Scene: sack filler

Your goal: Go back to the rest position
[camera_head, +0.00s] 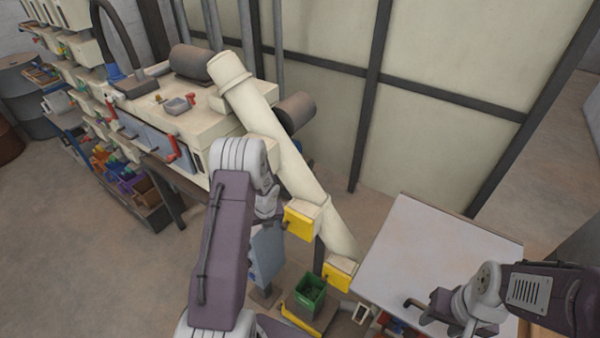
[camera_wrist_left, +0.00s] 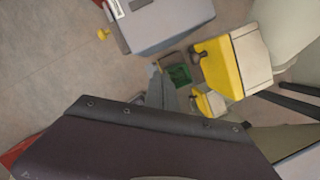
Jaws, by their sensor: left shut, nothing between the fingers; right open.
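My left arm reaches forward in the middle of the head view, and its gripper end is mostly hidden behind the wrist. In the left wrist view my left gripper (camera_wrist_left: 160,88) shows as narrow grey fingers, shut and empty, above the floor near the green bin. My right gripper (camera_head: 424,310) is open and empty, over the lower part of the pale table at the right.
A cream chute (camera_head: 295,165) slopes down from the machine to two yellow boxes (camera_head: 301,222). A green bin (camera_head: 310,291) stands below; it also shows in the left wrist view (camera_wrist_left: 180,75). The pale tabletop (camera_head: 430,250) is bare. Shelves with bins (camera_head: 130,185) stand left.

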